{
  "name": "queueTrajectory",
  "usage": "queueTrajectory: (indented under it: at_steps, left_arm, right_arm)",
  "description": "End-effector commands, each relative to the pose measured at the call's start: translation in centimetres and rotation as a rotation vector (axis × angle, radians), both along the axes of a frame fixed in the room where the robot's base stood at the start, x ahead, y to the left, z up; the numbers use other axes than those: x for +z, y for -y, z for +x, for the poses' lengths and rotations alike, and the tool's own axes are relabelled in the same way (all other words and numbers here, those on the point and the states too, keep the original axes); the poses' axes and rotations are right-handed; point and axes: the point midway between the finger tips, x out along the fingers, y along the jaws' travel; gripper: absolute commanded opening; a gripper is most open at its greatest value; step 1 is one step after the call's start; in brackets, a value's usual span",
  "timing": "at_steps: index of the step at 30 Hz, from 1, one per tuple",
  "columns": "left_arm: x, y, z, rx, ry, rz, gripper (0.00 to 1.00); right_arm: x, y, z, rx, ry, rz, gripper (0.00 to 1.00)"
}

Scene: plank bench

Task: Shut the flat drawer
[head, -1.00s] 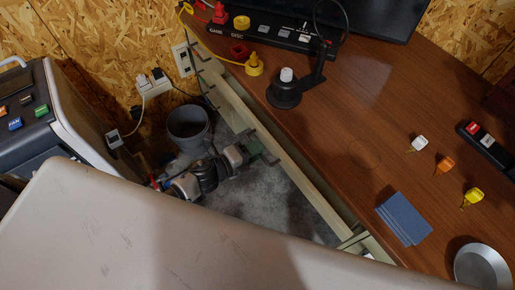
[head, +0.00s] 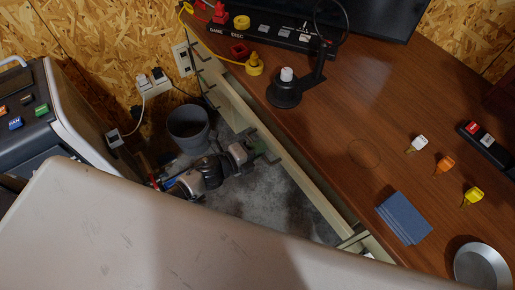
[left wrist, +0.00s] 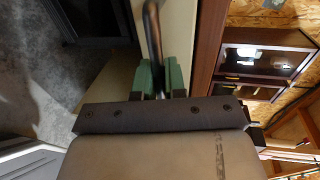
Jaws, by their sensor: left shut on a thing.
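The flat drawer's pale front (head: 305,188) runs along the bench's left edge in the head view, with a narrow dark gap between it and the bench top. My left gripper (head: 264,153) is at the drawer's outer side, near the middle of its length. In the left wrist view its green fingertips (left wrist: 161,80) are shut on the dark bar handle (left wrist: 153,35), beside the pale drawer front (left wrist: 181,30) and the reddish-brown bench edge (left wrist: 207,45). The inside of the drawer is hardly visible. My right gripper is not in view.
The wooden bench top (head: 340,120) holds a black lamp (head: 284,95), blue cards (head: 404,217), a metal dish (head: 481,266) and coloured tags. A grey bin (head: 188,128) stands on the floor beside my left arm. A dark cabinet stands at the left.

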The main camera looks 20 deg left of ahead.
Motion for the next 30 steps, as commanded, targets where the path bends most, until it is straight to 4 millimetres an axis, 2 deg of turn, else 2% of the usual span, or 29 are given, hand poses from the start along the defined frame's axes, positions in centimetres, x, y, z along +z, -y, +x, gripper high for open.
queueTrajectory:
  at_steps: [9,12,23,24,27,29,30]
  left_arm:
    - [-0.1,4.1,5.3,0.001,0.002,-0.002,0.00]
    - [-0.1,4.9,6.4,0.001,0.001,-0.002,0.00]
    - [0.1,5.3,6.9,0.002,0.002,-0.001,0.00]
    - [0.1,5.3,6.9,0.002,0.002,-0.001,0.13]
    - [0.1,5.3,6.9,0.002,0.002,-0.001,0.28]
    - [0.1,5.3,6.9,0.002,0.002,-0.001,0.35]
    - [0.1,5.3,6.8,0.001,0.002,-0.001,0.35]
  right_arm:
    - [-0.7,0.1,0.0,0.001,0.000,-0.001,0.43]
    - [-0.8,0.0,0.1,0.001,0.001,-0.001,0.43]
    - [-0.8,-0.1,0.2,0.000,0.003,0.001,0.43]
    - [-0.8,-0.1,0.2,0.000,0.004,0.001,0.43]
    - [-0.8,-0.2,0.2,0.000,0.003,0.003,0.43]
    - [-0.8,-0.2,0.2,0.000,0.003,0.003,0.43]
    - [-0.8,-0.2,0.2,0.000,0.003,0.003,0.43]
